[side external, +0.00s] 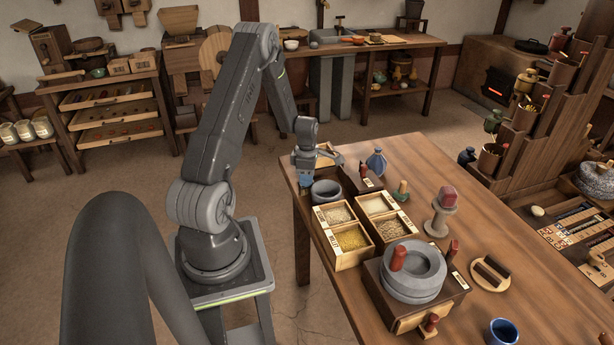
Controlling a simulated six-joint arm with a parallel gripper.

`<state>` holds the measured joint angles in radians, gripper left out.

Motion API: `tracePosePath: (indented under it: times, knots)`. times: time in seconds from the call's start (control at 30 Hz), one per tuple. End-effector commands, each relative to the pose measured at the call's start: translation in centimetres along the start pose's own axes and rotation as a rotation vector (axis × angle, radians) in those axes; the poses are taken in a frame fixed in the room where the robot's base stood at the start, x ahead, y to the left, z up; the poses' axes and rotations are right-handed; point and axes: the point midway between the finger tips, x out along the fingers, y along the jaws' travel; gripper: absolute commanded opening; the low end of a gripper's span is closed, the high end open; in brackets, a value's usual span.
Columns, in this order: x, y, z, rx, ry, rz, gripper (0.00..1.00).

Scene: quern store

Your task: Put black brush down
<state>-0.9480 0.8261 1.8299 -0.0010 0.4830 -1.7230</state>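My gripper (305,178) is at the far left corner of the wooden table, beside a grey stone bowl (326,191). It is small here, and I cannot tell whether its fingers are open or shut or hold anything. I cannot make out a black brush in it. Two dark bar-shaped things (490,272) lie on a round wooden board (476,284) at the table's right. One of them may be the black brush, but its bristles cannot be made out. They are well apart from my gripper.
Grain boxes (352,259), a stone quern (413,272) on a wooden box, a pedestal (440,218) with a red block and a blue cup (503,332) stand on the table (540,270). A blue bottle (376,162) stands near the gripper.

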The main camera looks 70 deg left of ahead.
Motion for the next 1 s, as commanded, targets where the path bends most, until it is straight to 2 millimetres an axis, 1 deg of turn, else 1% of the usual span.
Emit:
tracePosePath:
  times: [0.03,0.13,0.37,0.47,0.57,0.67,0.8,1.0]
  knots:
    - [0.0,0.0,0.0,0.0,0.0,0.0,0.37]
    - [0.0,0.0,0.0,0.0,0.0,0.0,0.47]
    - [-0.1,0.0,0.0,0.0,0.0,0.0,0.48]
    - [-0.5,0.0,0.0,0.0,0.0,0.001,0.48]
    - [-1.8,0.1,0.0,0.0,0.0,0.003,0.48]
    - [-3.7,0.1,0.0,0.0,-0.001,0.005,0.48]
    - [-6.8,0.1,0.0,0.0,-0.001,0.006,0.48]
    - [-10.4,0.1,0.0,0.0,-0.001,0.003,0.48]
